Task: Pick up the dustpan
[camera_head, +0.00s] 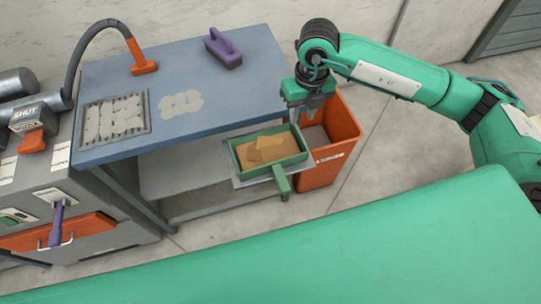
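The dustpan (283,179) is green with a short handle pointing toward the front. It rests level on a grey ledge at the right end of the blue-topped bench and holds several flat tan pieces (265,150). My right gripper (308,112) points down just beyond the dustpan's back right corner, near the bench corner and the orange bin. It appears apart from the handle. Its fingertips are small and dark, so I cannot tell whether they are open or shut. My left gripper is not in view.
An orange bin (343,140) stands on the floor right of the dustpan. The blue bench top (215,95) carries a purple brush (223,48), a grey grid plate (114,118) and an orange-ended hose (142,63). A grey machine with a purple lever (57,222) stands at left.

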